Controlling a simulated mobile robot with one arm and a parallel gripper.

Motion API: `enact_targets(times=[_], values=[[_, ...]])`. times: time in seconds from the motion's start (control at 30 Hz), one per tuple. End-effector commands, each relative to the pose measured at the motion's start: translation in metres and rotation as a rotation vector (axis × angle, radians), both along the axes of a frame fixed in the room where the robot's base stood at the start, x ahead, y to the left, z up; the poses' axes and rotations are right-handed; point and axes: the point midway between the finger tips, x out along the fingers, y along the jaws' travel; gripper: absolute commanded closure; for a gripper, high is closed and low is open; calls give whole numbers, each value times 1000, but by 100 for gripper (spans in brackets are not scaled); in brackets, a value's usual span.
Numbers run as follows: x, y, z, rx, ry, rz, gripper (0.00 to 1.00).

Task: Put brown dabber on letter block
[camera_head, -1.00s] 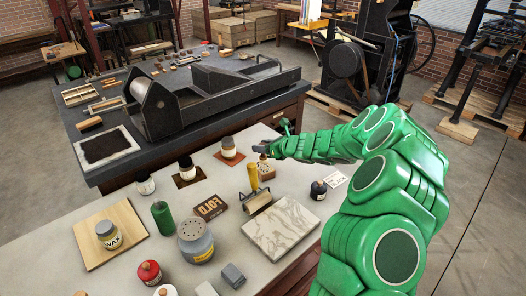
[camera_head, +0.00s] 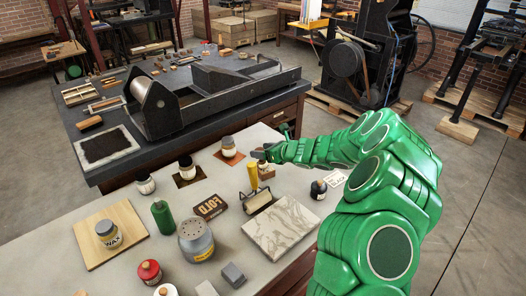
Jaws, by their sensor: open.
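The letter block (camera_head: 210,206), dark brown with pale raised letters, lies on the pale table left of the yellow-handled roller. Several pale, dark-topped jars stand behind it: one (camera_head: 228,147) on an orange-brown square, one (camera_head: 187,168) on a dark brown square, and one (camera_head: 145,183) at left. I cannot tell which, if any, is the brown dabber. A small brown patch (camera_head: 268,173) shows just under my gripper, too small and partly hidden to name. My gripper (camera_head: 263,154) is open above the table's back edge, right of the jar on the orange-brown square, apart from the letter block.
The yellow-handled roller (camera_head: 255,192) stands close below my gripper. A marble slab (camera_head: 282,228) lies in front of it. A dark jar (camera_head: 318,189) is at right. A shaker tin (camera_head: 195,241), green bottle (camera_head: 162,217) and wax jar on a board (camera_head: 90,250) crowd the left.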

Motion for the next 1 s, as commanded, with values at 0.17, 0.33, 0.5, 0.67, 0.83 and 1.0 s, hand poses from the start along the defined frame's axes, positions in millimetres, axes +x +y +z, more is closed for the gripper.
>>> enact_targets(times=[0.17,0.33,0.5,0.67,0.83,1.0], values=[[-2,-5,5,1,0,-1,31],[-13,-21,14,1,-3,-3,31],[-26,-39,22,2,-1,-2,31],[-38,-56,31,2,-2,-3,31],[-49,-73,40,1,-2,-3,31],[-58,-84,44,1,0,-1,31]])
